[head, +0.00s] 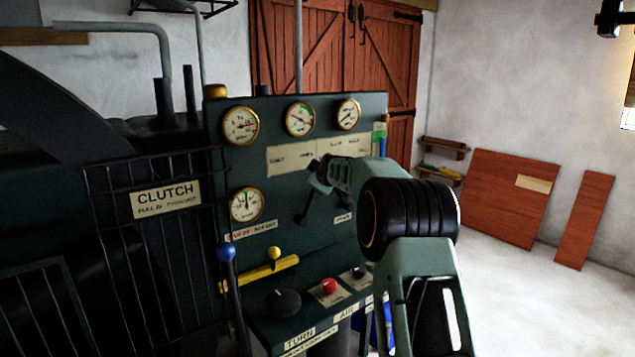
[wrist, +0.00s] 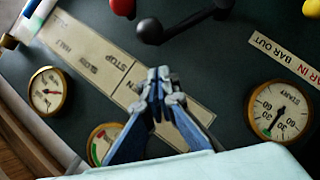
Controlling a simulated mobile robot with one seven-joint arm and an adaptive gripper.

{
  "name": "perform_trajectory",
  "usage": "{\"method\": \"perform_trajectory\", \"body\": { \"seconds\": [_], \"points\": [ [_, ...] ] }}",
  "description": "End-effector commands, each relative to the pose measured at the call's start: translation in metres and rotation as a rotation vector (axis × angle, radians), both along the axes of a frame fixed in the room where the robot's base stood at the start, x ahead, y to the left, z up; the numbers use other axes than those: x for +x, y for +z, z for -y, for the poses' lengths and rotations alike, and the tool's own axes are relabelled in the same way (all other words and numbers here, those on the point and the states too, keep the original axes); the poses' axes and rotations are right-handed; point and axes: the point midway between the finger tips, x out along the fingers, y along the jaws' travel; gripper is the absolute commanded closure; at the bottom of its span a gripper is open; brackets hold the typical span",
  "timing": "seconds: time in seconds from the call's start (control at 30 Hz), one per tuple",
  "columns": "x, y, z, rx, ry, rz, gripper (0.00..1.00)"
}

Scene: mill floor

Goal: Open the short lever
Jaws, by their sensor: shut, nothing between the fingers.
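My gripper (head: 318,170) is in front of the dark green panel (head: 255,155), by the pale label plate (head: 288,158). In the wrist view its blue fingers (wrist: 160,82) are together and empty over that plate, at the word STOP. A black-knobbed lever (head: 301,217) is just below the gripper; it also shows in the wrist view (wrist: 150,30), apart from the fingertips. A lever with a yellow knob (head: 274,253) stands at a yellow bar lower left. A blue-knobbed lever (head: 226,252) is further left. No label tells which is the short lever.
Several brass-rimmed gauges (head: 300,118) are on the panel. Red (head: 329,286) and black (head: 358,272) knobs are on the lower ledge. A barred guard with a CLUTCH sign (head: 166,198) closes the left.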

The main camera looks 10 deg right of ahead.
Motion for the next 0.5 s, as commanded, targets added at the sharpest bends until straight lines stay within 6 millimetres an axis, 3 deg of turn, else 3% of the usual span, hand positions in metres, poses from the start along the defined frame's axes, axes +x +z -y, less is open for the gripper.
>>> {"method": "perform_trajectory", "body": {
  "seconds": [0.3, 0.5],
  "points": [
    [-0.046, 0.016, -0.002, 0.0, -0.003, 0.0, 1.0],
    [-0.066, 0.024, -0.004, -0.001, -0.002, 0.001, 1.0]
  ]
}}
